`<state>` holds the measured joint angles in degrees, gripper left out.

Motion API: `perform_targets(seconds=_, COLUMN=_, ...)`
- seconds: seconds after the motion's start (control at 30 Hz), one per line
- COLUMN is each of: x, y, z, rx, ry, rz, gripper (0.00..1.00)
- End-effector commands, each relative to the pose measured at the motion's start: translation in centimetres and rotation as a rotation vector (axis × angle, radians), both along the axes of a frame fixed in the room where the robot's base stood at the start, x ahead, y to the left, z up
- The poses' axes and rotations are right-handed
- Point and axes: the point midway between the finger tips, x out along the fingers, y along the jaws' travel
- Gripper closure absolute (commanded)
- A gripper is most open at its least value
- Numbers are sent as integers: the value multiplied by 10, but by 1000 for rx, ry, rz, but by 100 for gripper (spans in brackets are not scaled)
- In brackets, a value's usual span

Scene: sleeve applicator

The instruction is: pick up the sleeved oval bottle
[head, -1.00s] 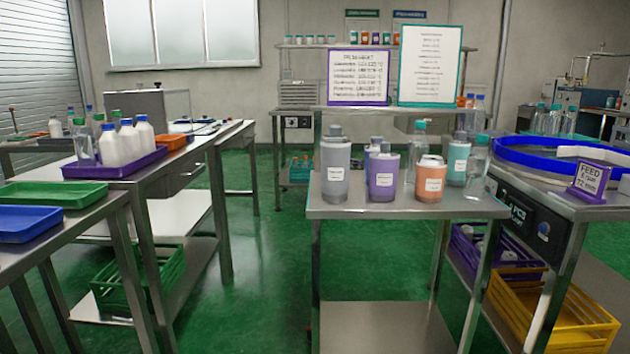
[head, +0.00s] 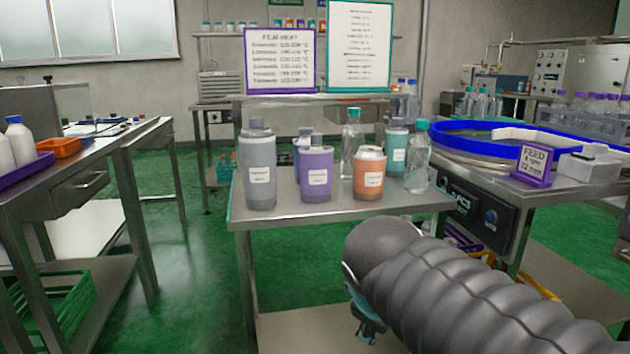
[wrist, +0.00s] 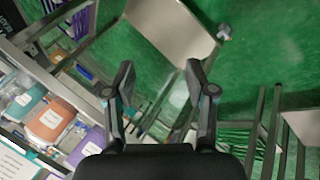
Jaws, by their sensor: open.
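Several sleeved containers stand upright on the steel table (head: 405,204) in the head view: a tall grey bottle (head: 258,165), a purple bottle (head: 316,172) with a grey neck, another purple one partly hidden behind it, an orange can-like one (head: 369,175) and a teal one (head: 396,150). I cannot tell for certain which is the oval one. The orange (wrist: 50,119) and purple (wrist: 86,147) ones show at the left of the wrist view. My gripper (wrist: 160,80) is open and empty, pointing toward the floor, apart from them. In the head view my arm hides most of it.
Clear bottles (head: 417,160) with teal caps stand among the sleeved ones. Sign boards (head: 280,60) rise behind. A machine with a blue ring (head: 470,130) and a feed sign (head: 535,162) is at right.

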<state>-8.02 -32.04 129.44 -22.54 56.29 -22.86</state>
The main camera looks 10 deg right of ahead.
Motion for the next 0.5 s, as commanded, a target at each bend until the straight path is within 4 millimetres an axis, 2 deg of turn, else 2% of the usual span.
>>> perform_targets(seconds=0.03, x=25, y=0, z=6, rx=-145, ry=20, rz=125, gripper=44)
perform_targets(seconds=0.13, x=71, y=1, z=39, rx=-459, ry=65, rz=354, gripper=44)
perform_targets(seconds=0.23, x=117, y=11, z=74, rx=-775, ry=122, rz=545, gripper=44)
perform_targets(seconds=0.4, x=183, y=50, z=136, rx=-1286, ry=242, rz=760, gripper=44)
perform_targets(seconds=0.5, x=207, y=76, z=166, rx=-1521, ry=317, rz=813, gripper=44)
